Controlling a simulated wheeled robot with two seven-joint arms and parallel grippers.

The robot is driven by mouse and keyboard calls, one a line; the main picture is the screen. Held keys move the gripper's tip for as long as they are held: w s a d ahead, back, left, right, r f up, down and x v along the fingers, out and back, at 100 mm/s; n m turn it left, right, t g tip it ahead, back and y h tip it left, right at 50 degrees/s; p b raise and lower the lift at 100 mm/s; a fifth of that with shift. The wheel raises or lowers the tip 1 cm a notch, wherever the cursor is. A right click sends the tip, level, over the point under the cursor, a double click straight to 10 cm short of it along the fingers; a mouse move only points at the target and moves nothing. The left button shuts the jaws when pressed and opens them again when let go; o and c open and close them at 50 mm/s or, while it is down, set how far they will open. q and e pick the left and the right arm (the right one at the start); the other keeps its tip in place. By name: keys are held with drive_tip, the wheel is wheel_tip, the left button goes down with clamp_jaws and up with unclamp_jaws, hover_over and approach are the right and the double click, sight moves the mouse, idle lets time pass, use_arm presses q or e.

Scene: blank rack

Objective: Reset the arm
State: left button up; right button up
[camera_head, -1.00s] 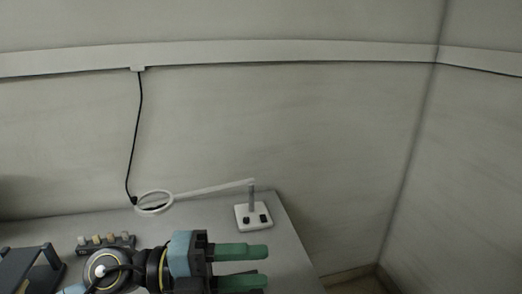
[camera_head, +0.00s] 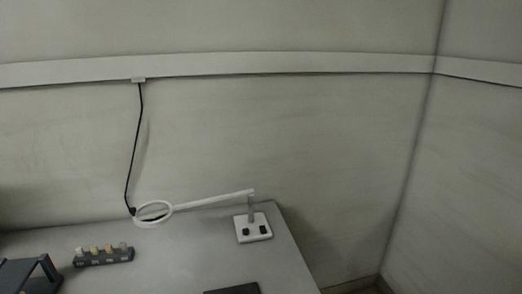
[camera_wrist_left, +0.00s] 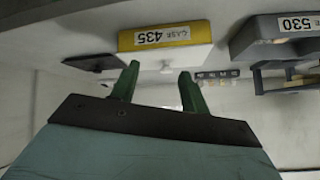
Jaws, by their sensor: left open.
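My left gripper (camera_wrist_left: 159,72) shows in the left wrist view with its two green fingers apart and nothing between them. That view looks upside down. Beyond the fingertips is a white box with a yellow label (camera_wrist_left: 154,36) reading 435. My left arm and gripper do not show in the head view. My right gripper is in neither view.
A grey table (camera_head: 185,262) holds a white ring lamp (camera_head: 253,228), a small rack of vials (camera_head: 103,256), a dark frame (camera_head: 30,275) and a dark flat item (camera_head: 232,289). A grey case (camera_wrist_left: 275,38) labelled 530 shows in the wrist view.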

use_arm(q)
drive_tip(key=s+d+f+g+h, duration=0.1)
drive_tip(key=s+f+g, duration=0.5)
drive_tip(key=s, duration=0.5)
drive_tip(key=s+f+g, duration=0.1)
drive_tip(key=s+f, duration=0.2)
drive_tip(key=f, duration=2.4)
drive_tip(key=s+a+f+g, duration=0.1)
drive_tip(key=s+a+f, duration=0.1)
drive_tip(key=s+f, duration=1)
drive_tip(key=s, duration=0.2)
drive_tip(key=shift+s+a, duration=0.35)
drive_tip(key=shift+s, duration=0.05)
